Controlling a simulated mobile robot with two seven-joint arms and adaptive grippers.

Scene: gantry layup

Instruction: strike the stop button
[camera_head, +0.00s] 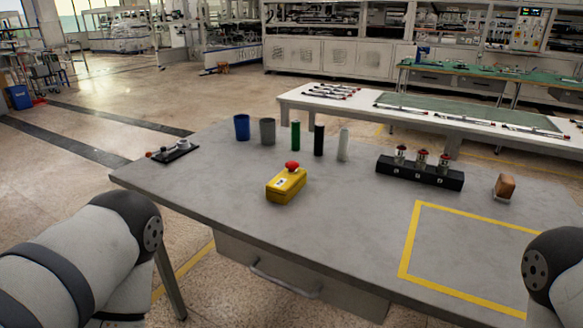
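The stop button is a red mushroom cap (292,166) on top of a yellow box (286,186). The box sits on the grey table (215,172), left of the middle and towards the front edge. The cap looks clear of anything touching it. My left arm shows at the lower left and my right arm at the lower right edge, both short of the button. Neither gripper is in view.
Behind the box stand a blue cup (242,127), a grey cup (267,131) and several upright cylinders (319,139). A black holder (420,174) and a brown block (504,187) are to the right. A yellow taped outline (408,245) encloses bare table.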

